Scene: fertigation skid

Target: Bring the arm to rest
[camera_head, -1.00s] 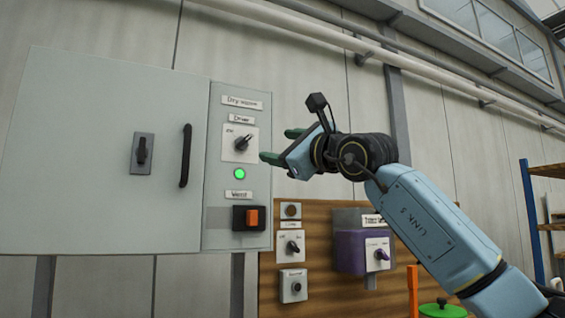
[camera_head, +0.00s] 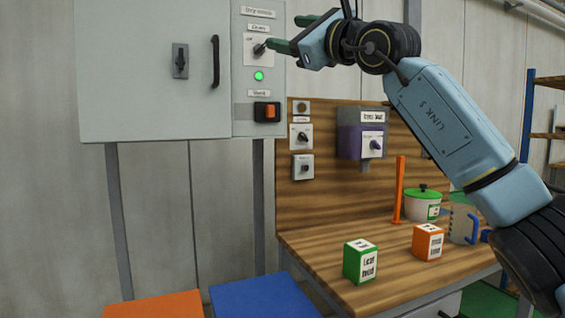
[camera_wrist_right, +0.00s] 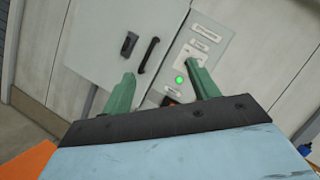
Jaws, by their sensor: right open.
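My right gripper (camera_head: 286,33) is raised in front of the grey cabinet's control strip (camera_head: 240,85). Its green fingers are spread with nothing between them, as the right wrist view (camera_wrist_right: 162,85) also shows. In the head view one fingertip overlaps the rotary switch (camera_head: 259,48) below the upper labels; I cannot tell whether they touch. A lit green lamp (camera_head: 258,76) sits just below that switch. The right arm (camera_head: 445,120) reaches up from the lower right. My left gripper is not in view.
An orange rocker switch (camera_head: 269,112) is low on the strip. Below right, a wooden bench (camera_head: 330,265) carries a green-labelled box (camera_head: 360,262), an orange box (camera_head: 427,242), a lidded pot (camera_head: 423,204) and a jug (camera_head: 462,220). A purple dispenser (camera_head: 361,140) hangs on the backboard.

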